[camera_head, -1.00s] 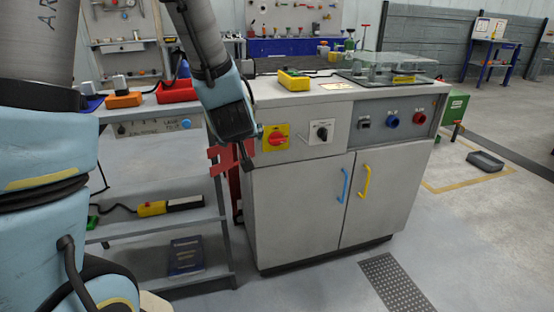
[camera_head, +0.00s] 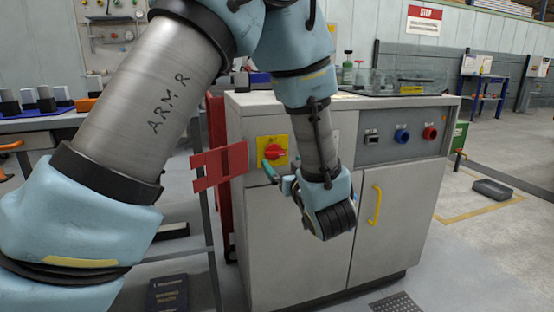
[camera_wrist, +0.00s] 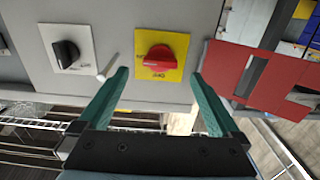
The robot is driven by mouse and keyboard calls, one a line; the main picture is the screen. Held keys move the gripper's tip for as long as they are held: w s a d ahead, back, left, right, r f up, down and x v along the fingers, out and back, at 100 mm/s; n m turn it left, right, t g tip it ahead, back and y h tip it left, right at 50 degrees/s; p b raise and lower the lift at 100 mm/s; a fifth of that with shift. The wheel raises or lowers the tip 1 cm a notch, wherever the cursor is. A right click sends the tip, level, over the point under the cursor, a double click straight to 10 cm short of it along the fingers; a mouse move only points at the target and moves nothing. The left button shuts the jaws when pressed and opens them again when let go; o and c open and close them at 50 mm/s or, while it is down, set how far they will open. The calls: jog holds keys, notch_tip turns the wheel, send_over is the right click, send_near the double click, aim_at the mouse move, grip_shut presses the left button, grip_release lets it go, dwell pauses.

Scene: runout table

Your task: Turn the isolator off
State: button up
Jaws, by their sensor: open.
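The isolator is a red rotary knob (camera_head: 273,151) on a square yellow plate (camera_head: 282,140), on the upper left of the grey cabinet's front. In the wrist view the red knob (camera_wrist: 162,58) is near the upper middle, its grip bar lying roughly crosswise in the picture. My gripper (camera_wrist: 160,74) is open, its two teal fingers spread, with the knob beyond and between the tips. No finger appears to touch it. In the head view one teal fingertip shows just below the knob; my arm hides much of the rest.
A black switch on a white plate (camera_wrist: 67,48) sits beside the isolator in the wrist view. Red slotted bars (camera_head: 219,166) stand close left of the cabinet (camera_head: 270,225). Blue (camera_head: 402,136) and red (camera_head: 430,133) knobs are farther right. A yellow door handle (camera_head: 375,205) is below.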

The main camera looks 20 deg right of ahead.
aim_at(276, 156)
jog(key=w, duration=0.5)
jog(key=shift+w+d, duration=0.35)
jog(key=shift+w, duration=0.05)
jog(key=c, duration=1.4)
